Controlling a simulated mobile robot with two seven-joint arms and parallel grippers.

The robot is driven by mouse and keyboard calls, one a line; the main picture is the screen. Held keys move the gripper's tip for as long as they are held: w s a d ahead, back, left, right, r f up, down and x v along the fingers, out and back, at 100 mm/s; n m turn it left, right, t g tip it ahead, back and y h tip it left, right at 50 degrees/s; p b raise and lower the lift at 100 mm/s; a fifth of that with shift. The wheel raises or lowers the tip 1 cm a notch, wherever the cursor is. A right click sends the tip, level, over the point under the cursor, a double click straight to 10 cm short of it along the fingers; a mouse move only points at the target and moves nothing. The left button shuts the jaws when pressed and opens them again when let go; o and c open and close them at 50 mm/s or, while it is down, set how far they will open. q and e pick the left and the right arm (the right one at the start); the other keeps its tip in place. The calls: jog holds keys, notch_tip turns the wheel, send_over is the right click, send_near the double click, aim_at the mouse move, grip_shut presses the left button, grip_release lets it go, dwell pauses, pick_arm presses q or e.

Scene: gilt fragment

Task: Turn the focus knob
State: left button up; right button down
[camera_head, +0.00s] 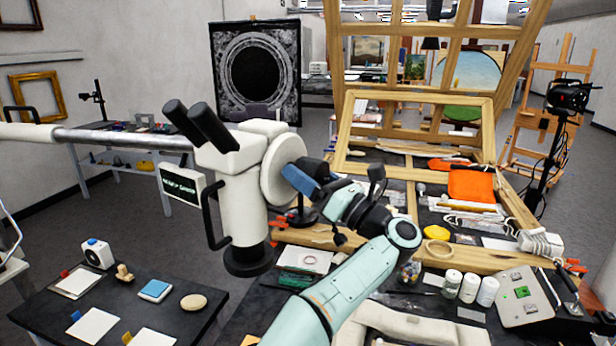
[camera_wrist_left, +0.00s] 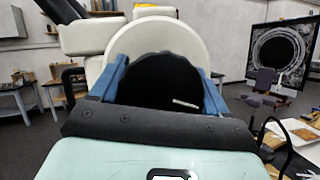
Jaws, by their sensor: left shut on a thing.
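The white microscope (camera_head: 240,165) with black eyepieces hangs on a grey horizontal bar at the middle left of the head view. A large white disc (camera_head: 277,172) sits on its side. The black focus knob (camera_wrist_left: 160,85) stands out from this disc, with a short white mark on its face. My left gripper (camera_head: 293,174) is at the knob, its two blue fingers either side of it. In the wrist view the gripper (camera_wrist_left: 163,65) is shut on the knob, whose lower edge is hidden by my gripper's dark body. In the head view my fingers mostly cover the knob. My right gripper is not in view.
A black handle (camera_head: 211,215) sticks out of the microscope's left side. A worktable with a wooden frame (camera_head: 420,125), white jars (camera_head: 469,288) and an orange cloth (camera_head: 471,184) lies right of my arm. A dark table (camera_head: 130,310) with small items is at lower left.

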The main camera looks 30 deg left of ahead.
pick_arm(q)
jog(key=m+t+b, duration=0.1)
jog(key=m, duration=0.2)
jog(key=shift+s, duration=0.1)
jog(key=shift+m+t+h, duration=0.5)
jog(key=shift+m+t, duration=0.4)
jog(key=shift+m, duration=0.8)
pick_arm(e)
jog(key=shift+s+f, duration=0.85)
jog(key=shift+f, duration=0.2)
pick_arm(q)
jog(key=o, duration=1)
jog(key=b+v, duration=0.3)
jog(key=v, duration=1)
jog(key=shift+s+d+b, duration=0.1)
jog(key=shift+d+b, duration=0.1)
jog(key=shift+b, duration=0.1)
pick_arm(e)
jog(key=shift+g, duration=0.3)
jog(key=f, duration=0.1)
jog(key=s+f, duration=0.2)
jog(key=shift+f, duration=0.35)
